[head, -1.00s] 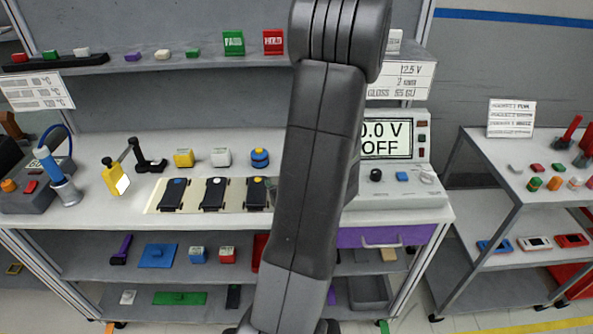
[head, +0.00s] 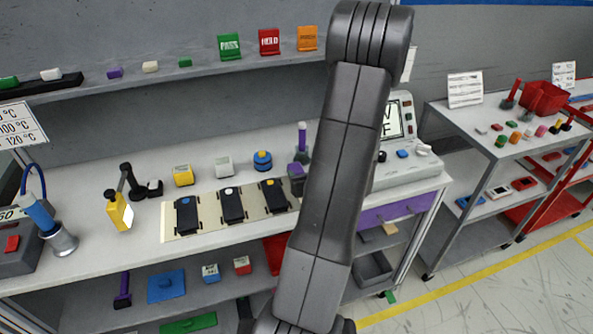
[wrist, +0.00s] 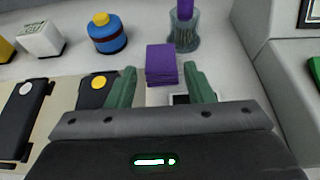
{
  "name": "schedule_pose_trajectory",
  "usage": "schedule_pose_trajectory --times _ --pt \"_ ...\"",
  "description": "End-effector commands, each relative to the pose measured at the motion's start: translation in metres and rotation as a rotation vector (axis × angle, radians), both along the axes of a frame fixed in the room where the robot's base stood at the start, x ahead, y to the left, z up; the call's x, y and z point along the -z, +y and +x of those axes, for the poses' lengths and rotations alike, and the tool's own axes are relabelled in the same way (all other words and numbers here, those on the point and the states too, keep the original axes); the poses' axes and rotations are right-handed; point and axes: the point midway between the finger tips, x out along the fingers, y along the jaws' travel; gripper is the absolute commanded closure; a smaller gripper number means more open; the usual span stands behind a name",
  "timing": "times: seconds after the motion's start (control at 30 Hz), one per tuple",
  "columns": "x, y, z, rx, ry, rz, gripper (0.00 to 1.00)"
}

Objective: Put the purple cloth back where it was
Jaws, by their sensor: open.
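The purple cloth (wrist: 161,60) shows in the wrist view as a small folded block on the light bench top. My gripper (wrist: 160,70) is open, with one green finger on each side of the cloth and a visible gap to each. In the head view a purple patch that looks like the cloth (head: 296,170) shows just left of my arm, right of the dark modules. My gripper is hidden in the head view behind my arm.
A glass holder with a purple-handled item (wrist: 184,30) stands just behind the cloth. A blue round pot (wrist: 107,35) and a dark module with a yellow knob (wrist: 98,90) are to the left. A grey instrument (head: 405,165) stands to the right.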

Motion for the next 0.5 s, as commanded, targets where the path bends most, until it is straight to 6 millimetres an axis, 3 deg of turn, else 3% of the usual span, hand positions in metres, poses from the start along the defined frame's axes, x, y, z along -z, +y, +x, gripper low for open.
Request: schedule_pose_trajectory --times 0.1,0.5 --pt "0.006 0.005 0.015 -0.002 0.001 0.000 0.53" --pt "0.017 0.013 0.039 -0.001 0.002 0.000 0.53"
